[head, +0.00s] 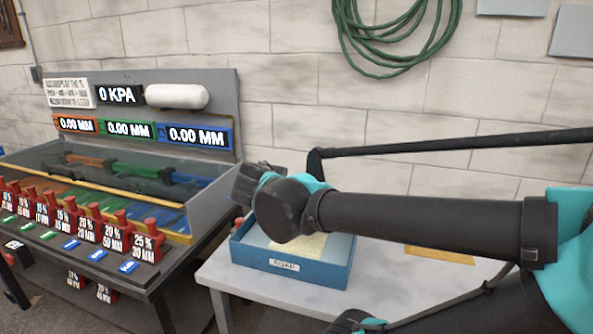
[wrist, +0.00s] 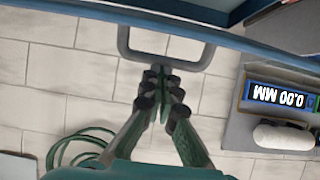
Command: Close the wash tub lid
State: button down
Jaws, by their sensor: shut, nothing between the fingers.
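In the wrist view a grey loop handle (wrist: 208,52) hangs from a long blue edge (wrist: 262,42) across the top. It may belong to the wash tub lid, but I cannot tell for sure. My gripper (wrist: 162,75) is shut and empty, its fingertips by the bar of the loop; I cannot tell whether they touch it. I cannot make out a wash tub or lid in the head view.
The blue box stands on a pale table (head: 235,284), with a yellow flat piece (head: 440,256) farther right. A bench with red weights (head: 145,240) and displays (head: 198,136) stands left. A green hose (head: 395,50) hangs on the block wall.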

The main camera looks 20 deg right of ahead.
jog(key=s+a+f, duration=0.3)
jog(key=s+f, duration=0.1)
jog(key=f, duration=0.7)
jog(key=shift+f+t, duration=0.2)
jog(key=shift+t, duration=0.2)
jog(key=shift+s, duration=0.1)
